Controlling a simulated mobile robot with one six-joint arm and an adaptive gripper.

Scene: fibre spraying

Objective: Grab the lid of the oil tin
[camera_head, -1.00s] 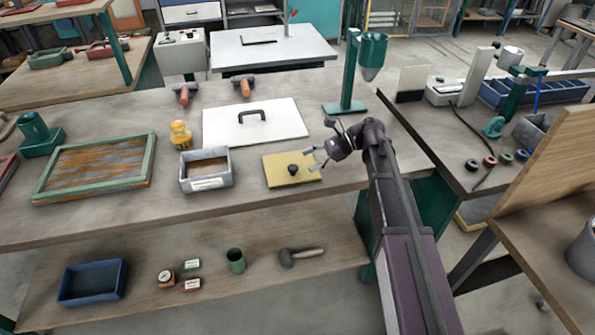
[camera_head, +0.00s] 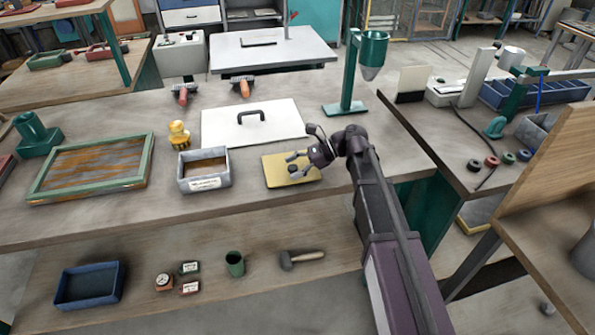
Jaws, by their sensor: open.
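The yellow flat lid (camera_head: 276,180) lies on the workbench, right of an open grey tin (camera_head: 206,184) with a white label and brown contents. My gripper (camera_head: 290,165) reaches in from the right, low over the lid, with its fingers pointing left. The fingers are open and spread, one farther back and one nearer the front. They are at the lid's dark knob, which is largely hidden by the gripper. I cannot tell whether a finger touches the knob or the lid.
A white board with a black handle (camera_head: 225,125) lies behind the lid. A green stand with a funnel (camera_head: 352,70) rises behind my arm. A yellow bottle-like object (camera_head: 179,134) and a green-framed screen (camera_head: 92,168) stand left. The bench front is clear.

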